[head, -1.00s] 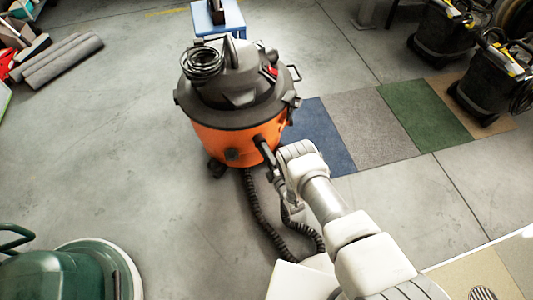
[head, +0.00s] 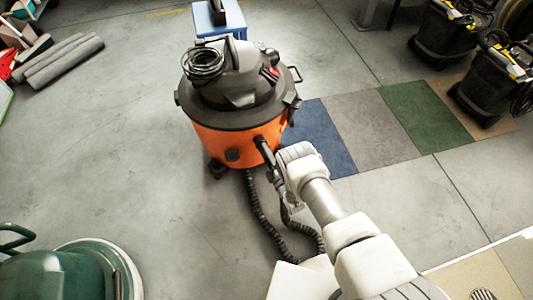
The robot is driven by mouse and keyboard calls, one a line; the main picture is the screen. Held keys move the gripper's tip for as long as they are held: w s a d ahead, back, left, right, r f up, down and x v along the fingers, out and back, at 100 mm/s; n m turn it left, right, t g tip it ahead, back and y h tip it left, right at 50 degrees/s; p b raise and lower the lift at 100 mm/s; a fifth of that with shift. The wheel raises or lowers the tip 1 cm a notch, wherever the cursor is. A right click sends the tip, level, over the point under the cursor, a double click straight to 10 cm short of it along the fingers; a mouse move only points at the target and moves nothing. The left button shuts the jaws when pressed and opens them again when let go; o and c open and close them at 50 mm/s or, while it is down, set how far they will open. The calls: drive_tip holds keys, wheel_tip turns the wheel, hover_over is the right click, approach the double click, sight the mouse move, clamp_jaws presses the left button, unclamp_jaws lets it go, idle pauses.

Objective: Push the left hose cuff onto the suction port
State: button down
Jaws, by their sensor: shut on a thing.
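The orange drum vacuum (head: 222,143) with a dark grey lid stands upright on the floor at the upper middle of the head view. A short black tube, seemingly the hose cuff (head: 264,150), meets the drum's front right side. The suction port is hidden behind it, so I cannot tell how far the cuff is on. My gripper (head: 272,174) is at the tube's lower end, shut on it, its fingers partly hidden by my wrist. The black ribbed hose (head: 258,212) hangs below and curves to the right, under my arm.
A blue box (head: 215,22) stands behind the vacuum. Coloured carpet tiles (head: 372,128) lie to its right, with black machines (head: 487,80) beyond. A green floor machine (head: 70,272) is at the lower left. The floor left of the vacuum is clear.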

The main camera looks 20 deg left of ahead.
drive_tip(key=shift+w+a, duration=0.15)
idle(0.5)
drive_tip(key=shift+c, duration=1)
unclamp_jaws()
